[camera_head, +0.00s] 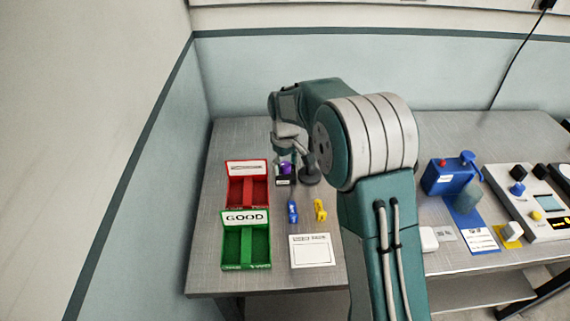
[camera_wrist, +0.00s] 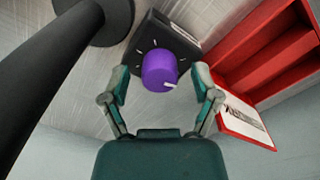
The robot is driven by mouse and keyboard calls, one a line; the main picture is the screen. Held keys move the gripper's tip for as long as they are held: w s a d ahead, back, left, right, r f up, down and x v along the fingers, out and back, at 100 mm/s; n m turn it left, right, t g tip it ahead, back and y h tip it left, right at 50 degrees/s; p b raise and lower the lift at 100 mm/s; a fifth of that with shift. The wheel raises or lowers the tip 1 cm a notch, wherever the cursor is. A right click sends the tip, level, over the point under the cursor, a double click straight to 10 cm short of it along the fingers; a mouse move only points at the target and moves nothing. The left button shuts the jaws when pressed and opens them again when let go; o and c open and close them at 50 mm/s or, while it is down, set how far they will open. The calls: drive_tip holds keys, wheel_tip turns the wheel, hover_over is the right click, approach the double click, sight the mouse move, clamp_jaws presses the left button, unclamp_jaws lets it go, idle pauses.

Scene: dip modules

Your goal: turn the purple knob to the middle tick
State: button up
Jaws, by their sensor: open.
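The purple knob (camera_wrist: 158,70) sits on a dark box (camera_wrist: 188,40) with white ticks around it. A white pointer mark on the knob faces the lower right in the wrist view. My gripper (camera_wrist: 160,84) is open, with one finger on each side of the knob; a gap shows on both sides. In the head view, the knob (camera_head: 285,168) and its box (camera_head: 285,181) are at the back left of the table, partly covered by my gripper (camera_head: 290,158).
A red bin (camera_head: 247,163) and a green bin (camera_head: 246,217) stand left of the knob box. A dark post with a round base (camera_wrist: 95,22) stands close beside it. Blue (camera_head: 292,211) and yellow (camera_head: 320,209) parts lie in front.

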clamp_jaws()
drive_tip(key=shift+m, duration=0.3)
drive_tip(key=m, duration=0.4)
drive_tip(key=shift+s+f+m, duration=0.1)
drive_tip(key=shift+m, duration=0.2)
drive_tip(key=m, duration=1.4)
drive_tip(key=shift+m, duration=0.7)
